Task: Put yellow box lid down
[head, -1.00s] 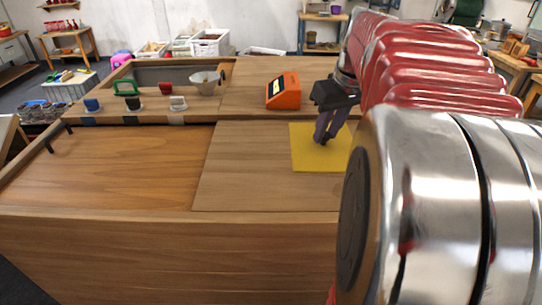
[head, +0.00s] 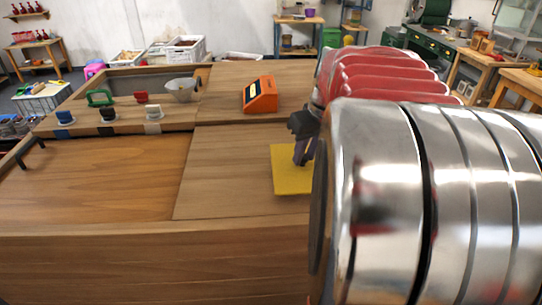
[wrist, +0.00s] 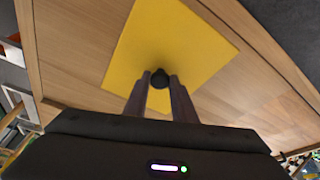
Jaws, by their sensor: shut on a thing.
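The yellow box lid (head: 286,180) is a flat yellow square at the right part of the wooden counter in the head view. My arm hides the lid's right part in the head view.
The wooden counter (head: 220,185) is bare left of the lid. An orange device (head: 260,95) stands behind it. A white bowl (head: 182,90), a green-handled item (head: 99,98) and small blue, black and red items line the back left. A black handle (head: 30,152) is at the left.

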